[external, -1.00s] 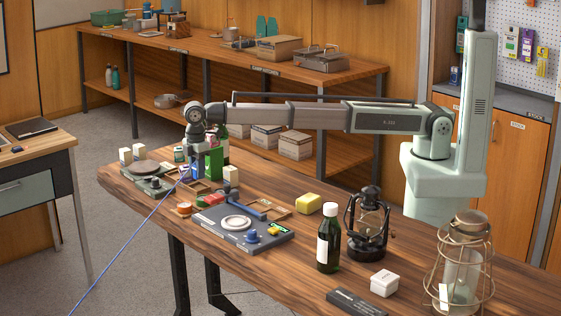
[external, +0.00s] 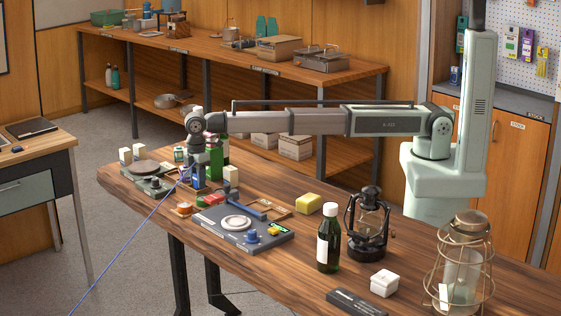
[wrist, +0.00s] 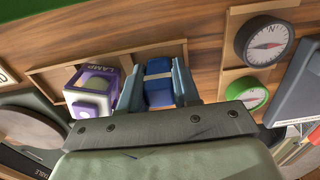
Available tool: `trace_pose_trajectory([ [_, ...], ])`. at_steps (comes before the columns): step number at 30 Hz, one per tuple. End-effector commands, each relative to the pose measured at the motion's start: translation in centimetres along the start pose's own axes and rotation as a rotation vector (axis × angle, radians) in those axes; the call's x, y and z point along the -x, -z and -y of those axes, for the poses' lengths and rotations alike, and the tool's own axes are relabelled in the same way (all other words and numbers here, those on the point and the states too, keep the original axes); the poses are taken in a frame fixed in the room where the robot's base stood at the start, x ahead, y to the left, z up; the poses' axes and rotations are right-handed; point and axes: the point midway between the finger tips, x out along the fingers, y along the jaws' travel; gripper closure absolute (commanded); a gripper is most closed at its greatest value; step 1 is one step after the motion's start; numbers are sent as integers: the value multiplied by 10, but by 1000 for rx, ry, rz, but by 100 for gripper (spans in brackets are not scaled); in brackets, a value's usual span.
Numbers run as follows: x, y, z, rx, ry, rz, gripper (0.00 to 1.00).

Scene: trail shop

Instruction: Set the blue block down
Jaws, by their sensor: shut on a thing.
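My gripper (wrist: 157,88) is shut on the blue block (wrist: 158,83), which shows between the two fingers in the wrist view. A shallow wooden tray (wrist: 110,55) lies beneath, and the block appears within its outline. I cannot tell whether the block touches the tray floor. A purple and white box marked LAMP (wrist: 92,88) stands in the tray just left of the fingers. In the external view my gripper (external: 199,180) is low at the far left part of the wooden table, and the block is mostly hidden there.
A green box (external: 215,163) stands close by the gripper. Two round compasses, one black (wrist: 265,40) and one green-rimmed (wrist: 246,92), lie to the right in the wrist view. A scale-like grey device (external: 240,232), bottle (external: 328,240) and lantern (external: 368,228) stand nearer the camera.

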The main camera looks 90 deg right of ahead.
Motion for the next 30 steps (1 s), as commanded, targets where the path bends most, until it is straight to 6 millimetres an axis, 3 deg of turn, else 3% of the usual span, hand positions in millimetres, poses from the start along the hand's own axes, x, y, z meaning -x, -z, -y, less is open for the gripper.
trace_pose_trajectory([
  [2, 0, 0, 0, 0, 0, 0, 98],
  [3, 0, 0, 0, 0, 0, 0, 66],
  [10, 0, 0, 0, 0, 0, 0, 44],
  [17, 13, 0, 0, 0, -1, -2, 43],
  [30, 92, 1, -1, 0, -1, -2, 43],
])
